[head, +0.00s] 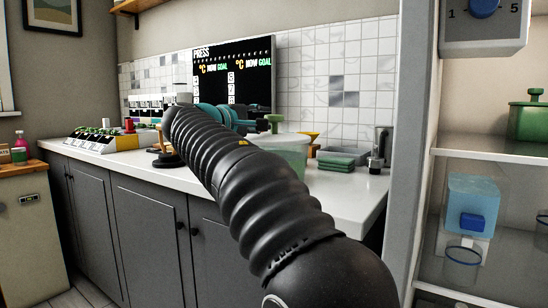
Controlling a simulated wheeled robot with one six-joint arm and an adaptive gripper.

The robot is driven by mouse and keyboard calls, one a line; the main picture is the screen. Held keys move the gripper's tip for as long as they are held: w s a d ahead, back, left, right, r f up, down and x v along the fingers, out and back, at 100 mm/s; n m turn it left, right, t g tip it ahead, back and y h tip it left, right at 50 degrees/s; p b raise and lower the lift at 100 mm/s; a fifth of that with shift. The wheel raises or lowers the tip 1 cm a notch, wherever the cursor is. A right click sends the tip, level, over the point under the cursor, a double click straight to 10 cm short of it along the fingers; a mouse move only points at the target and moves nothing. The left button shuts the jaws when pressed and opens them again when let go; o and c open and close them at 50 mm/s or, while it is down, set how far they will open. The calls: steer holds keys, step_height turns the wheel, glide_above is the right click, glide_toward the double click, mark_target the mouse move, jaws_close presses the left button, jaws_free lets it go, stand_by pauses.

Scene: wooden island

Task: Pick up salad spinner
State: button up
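What looks like the salad spinner (292,151) stands on the white counter, just right of my arm. It has a translucent pale green bowl, a whitish lid and a green knob on top. My black ribbed arm crosses in front of it and hides its lower left part. The arm reaches from the bottom right up to the left over the counter. My gripper's fingers cannot be made out at the arm's far end, so their opening and any hold are unclear.
The white counter (345,190) runs along a tiled wall. Green stacked containers (336,164), a grey tray (345,152) and a metal grinder-like item (379,150) stand right of the spinner. Teal items lie behind my arm. Shelves at right hold a green pot (527,120).

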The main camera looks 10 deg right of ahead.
mark_target(274, 118)
steer(key=shift+p+x, duration=0.4)
steer(key=shift+x, duration=2.45)
steer(key=shift+a, duration=0.1)
jaws_close()
